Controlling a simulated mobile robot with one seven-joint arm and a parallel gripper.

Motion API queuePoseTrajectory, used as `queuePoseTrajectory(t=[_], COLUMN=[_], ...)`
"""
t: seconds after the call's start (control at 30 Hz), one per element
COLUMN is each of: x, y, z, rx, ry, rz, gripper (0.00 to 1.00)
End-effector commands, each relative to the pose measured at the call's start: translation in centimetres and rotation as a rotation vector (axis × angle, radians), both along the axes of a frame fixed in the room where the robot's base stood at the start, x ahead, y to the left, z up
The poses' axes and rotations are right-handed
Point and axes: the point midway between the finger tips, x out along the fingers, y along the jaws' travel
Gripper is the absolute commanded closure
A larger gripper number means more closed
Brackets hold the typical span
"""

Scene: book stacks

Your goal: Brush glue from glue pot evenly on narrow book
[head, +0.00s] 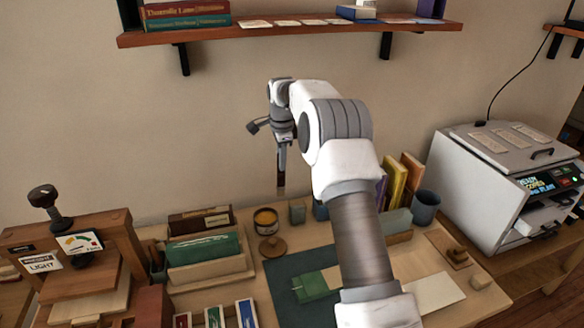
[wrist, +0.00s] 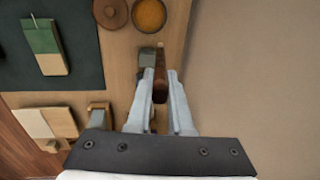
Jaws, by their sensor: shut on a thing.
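My gripper (head: 281,150) is high above the bench near the wall, pointing down. In the wrist view my gripper (wrist: 161,74) is shut on a brown-handled brush (wrist: 160,88), which extends beyond the fingertips; its bristles are hard to make out. The glue pot (head: 266,220), open with amber glue, stands on the bench below and to the left of the brush in the head view. It also shows at the top of the wrist view (wrist: 149,14). A narrow green-and-cream book (head: 316,284) lies flat on the dark mat (head: 284,271), apart from my gripper.
A round wooden lid (head: 271,248) lies in front of the pot. Racked books (head: 205,247) and a wooden press (head: 95,262) stand left. Upright books (head: 398,180), a grey cup (head: 425,206) and a white machine (head: 505,185) stand right. A shelf (head: 290,30) hangs above.

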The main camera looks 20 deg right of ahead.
Motion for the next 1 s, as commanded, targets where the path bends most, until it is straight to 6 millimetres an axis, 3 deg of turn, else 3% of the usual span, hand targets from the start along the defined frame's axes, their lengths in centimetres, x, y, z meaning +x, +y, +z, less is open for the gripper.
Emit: queuePoseTrajectory(t=[0.2, 0.4, 0.73, 1.0], x=[-2.0, -3.9, -4.8, -4.8], y=[3.1, 4.9, 5.7, 5.7], z=[-0.7, -0.9, -1.3, -3.6], rx=[0.002, 0.008, 0.013, 0.012], ry=[-0.095, -0.156, -0.185, -0.185], rz=[0.002, 0.002, 0.0, 0.001], gripper=[1.0, 1.0, 1.0, 1.0])
